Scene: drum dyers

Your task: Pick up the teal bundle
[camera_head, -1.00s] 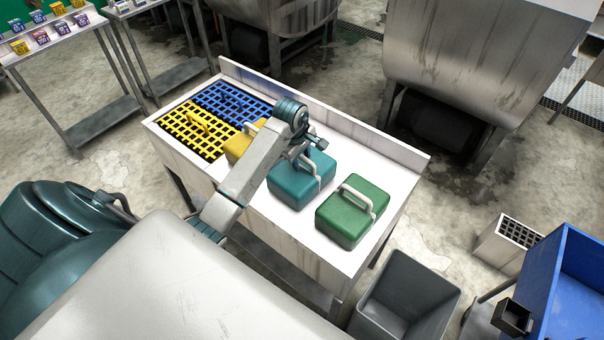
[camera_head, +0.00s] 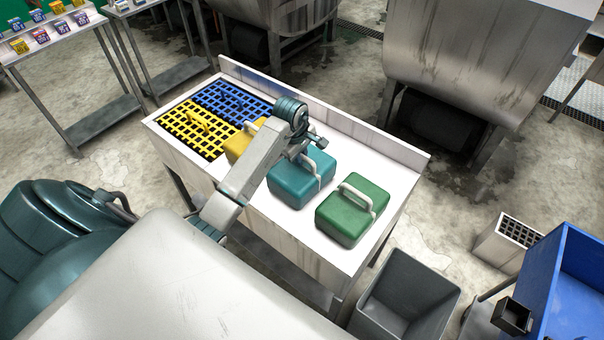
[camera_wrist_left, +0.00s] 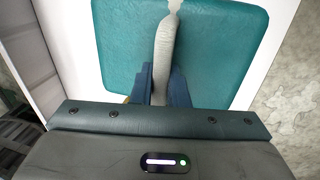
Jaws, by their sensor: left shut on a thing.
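The teal bundle (camera_head: 298,180) is a rounded block with a pale carrying handle on top. It sits on the white bench between a yellow bundle (camera_head: 238,149) and a green bundle (camera_head: 352,212). My left gripper (camera_head: 311,157) reaches over it from the left. In the left wrist view the fingers (camera_wrist_left: 160,88) are closed around the pale handle (camera_wrist_left: 165,48), with the teal bundle (camera_wrist_left: 215,50) filling the picture behind. The bundle appears to rest on the bench. My arm partly hides the yellow bundle. My right gripper is not in view.
The white bench (camera_head: 388,165) has a raised back edge. Yellow (camera_head: 190,130) and blue (camera_head: 232,100) grids lie at its left end. A grey bin (camera_head: 408,290) and a blue cart (camera_head: 580,285) stand at the lower right. Large steel drums stand behind.

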